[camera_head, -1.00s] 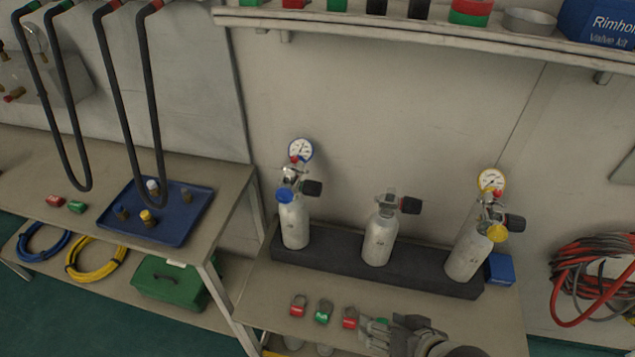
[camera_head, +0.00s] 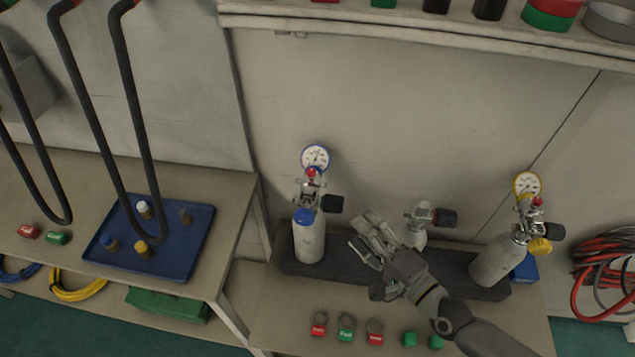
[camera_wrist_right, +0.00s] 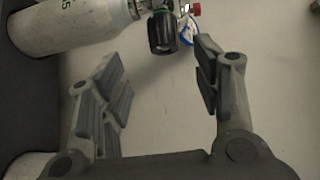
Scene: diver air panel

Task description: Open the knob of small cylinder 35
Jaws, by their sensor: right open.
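The left small cylinder (camera_head: 309,240) stands upright in the dark rack, with a blue cap, a blue-rimmed gauge (camera_head: 316,158) and a black knob (camera_head: 332,204) on its right. In the right wrist view this cylinder (camera_wrist_right: 70,22) lies across the top left, its number partly cut off with a "5" showing. Its black knob (camera_wrist_right: 163,33) is just beyond the fingertips. My right gripper (camera_head: 366,236) is open and empty, right of and below that knob, apart from it, and in front of the middle cylinder (camera_head: 412,236), partly hiding it. My left gripper is not in view.
A third cylinder (camera_head: 495,262) with a yellow gauge leans at the right end of the rack (camera_head: 340,266). Several red and green tags (camera_head: 346,334) lie on the bench front. A blue tray (camera_head: 190,250) with small fittings is at left. A shelf edge runs above.

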